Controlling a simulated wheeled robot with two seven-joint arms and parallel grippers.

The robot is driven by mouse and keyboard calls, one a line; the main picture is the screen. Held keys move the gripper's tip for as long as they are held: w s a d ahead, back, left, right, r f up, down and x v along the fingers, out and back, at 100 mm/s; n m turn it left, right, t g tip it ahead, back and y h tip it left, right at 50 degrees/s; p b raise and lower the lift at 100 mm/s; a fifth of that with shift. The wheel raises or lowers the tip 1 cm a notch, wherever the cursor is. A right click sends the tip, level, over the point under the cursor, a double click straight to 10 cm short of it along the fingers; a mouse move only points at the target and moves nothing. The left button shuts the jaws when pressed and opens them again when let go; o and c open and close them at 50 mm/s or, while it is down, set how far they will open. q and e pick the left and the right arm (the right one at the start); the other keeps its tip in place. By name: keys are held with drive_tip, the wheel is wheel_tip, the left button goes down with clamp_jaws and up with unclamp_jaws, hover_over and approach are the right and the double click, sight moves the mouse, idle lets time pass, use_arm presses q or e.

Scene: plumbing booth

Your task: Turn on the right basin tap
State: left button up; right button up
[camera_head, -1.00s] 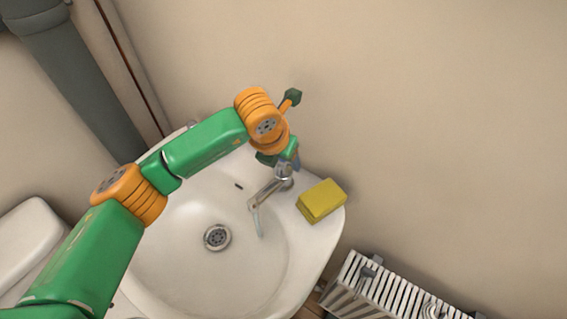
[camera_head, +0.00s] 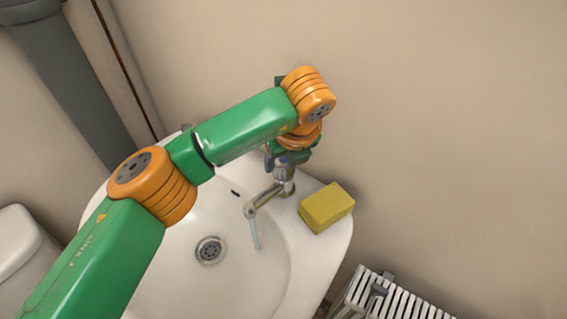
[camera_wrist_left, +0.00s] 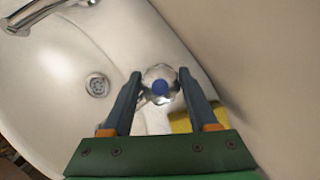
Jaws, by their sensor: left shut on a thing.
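The right basin tap (camera_head: 268,197) stands on the basin's back right corner, its chrome spout angled toward the bowl. A thin stream of water (camera_head: 256,236) shows below the spout. In the left wrist view its chrome handle with a blue cap (camera_wrist_left: 160,86) sits between my fingers. My left gripper (camera_wrist_left: 161,78) is shut on this handle from above. In the head view the gripper (camera_head: 285,160) is over the tap and partly hidden by my wrist. My right gripper is not in view.
A yellow sponge (camera_head: 327,207) lies on the basin rim right of the tap. The white basin (camera_head: 172,262) has a drain (camera_head: 210,250). A radiator (camera_head: 385,297) stands at lower right, with the wall behind.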

use_arm(q)
drive_tip(key=shift+n, duration=0.6)
drive_tip(key=o, duration=1.4)
drive_tip(key=b+v, duration=0.1)
drive_tip(key=v, duration=0.6)
drive_tip(key=shift+d, duration=0.1)
